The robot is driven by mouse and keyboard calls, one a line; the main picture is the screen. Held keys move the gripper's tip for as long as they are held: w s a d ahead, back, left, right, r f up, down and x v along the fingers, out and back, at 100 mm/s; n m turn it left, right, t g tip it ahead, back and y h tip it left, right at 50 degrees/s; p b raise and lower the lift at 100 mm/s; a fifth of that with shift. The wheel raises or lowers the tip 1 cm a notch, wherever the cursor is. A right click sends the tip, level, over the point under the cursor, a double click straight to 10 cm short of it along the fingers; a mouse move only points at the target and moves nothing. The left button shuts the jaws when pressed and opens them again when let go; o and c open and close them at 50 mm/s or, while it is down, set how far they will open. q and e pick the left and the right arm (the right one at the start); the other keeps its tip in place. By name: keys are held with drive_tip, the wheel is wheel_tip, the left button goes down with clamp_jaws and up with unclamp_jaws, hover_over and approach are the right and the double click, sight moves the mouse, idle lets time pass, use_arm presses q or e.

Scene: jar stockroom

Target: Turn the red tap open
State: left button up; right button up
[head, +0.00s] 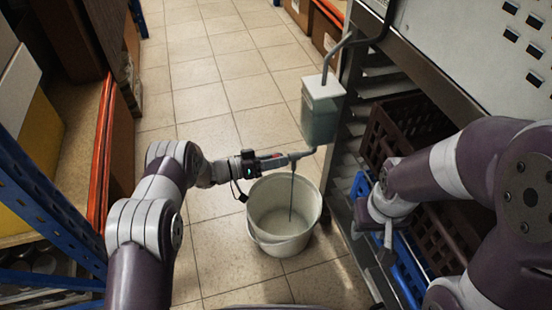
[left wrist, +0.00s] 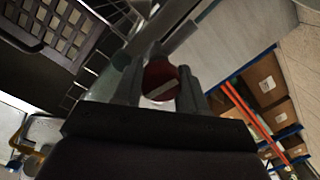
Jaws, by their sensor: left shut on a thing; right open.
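The red tap (left wrist: 160,82) shows in the left wrist view as a round red knob with a pale bar, between the two fingers of my left gripper (left wrist: 160,90). My left gripper also shows in the head view (head: 290,158), shut on the tap below a grey-green tank (head: 321,112). In the head view the tap is mostly hidden by the gripper. A thin dark streak (head: 292,195) runs from the tap's spot down into a white bucket (head: 262,238) on the floor. My right gripper (head: 376,228) is open, beside the rack at the right.
A metal rack with brown crates (head: 405,125) and a blue crate (head: 408,272) stands at the right. Shelving with a blue frame (head: 45,205) and orange edge stands at the left. Bare tiled floor (head: 215,75) lies between them.

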use_arm(q)
drive_tip(key=shift+f+n, duration=0.1)
drive_tip(key=shift+n, duration=0.9)
drive_tip(key=o, duration=1)
drive_tip(key=shift+o, duration=0.2)
drive_tip(key=shift+a+p, duration=0.3)
drive_tip(key=p+v, duration=0.4)
drive_tip(key=v, duration=0.8)
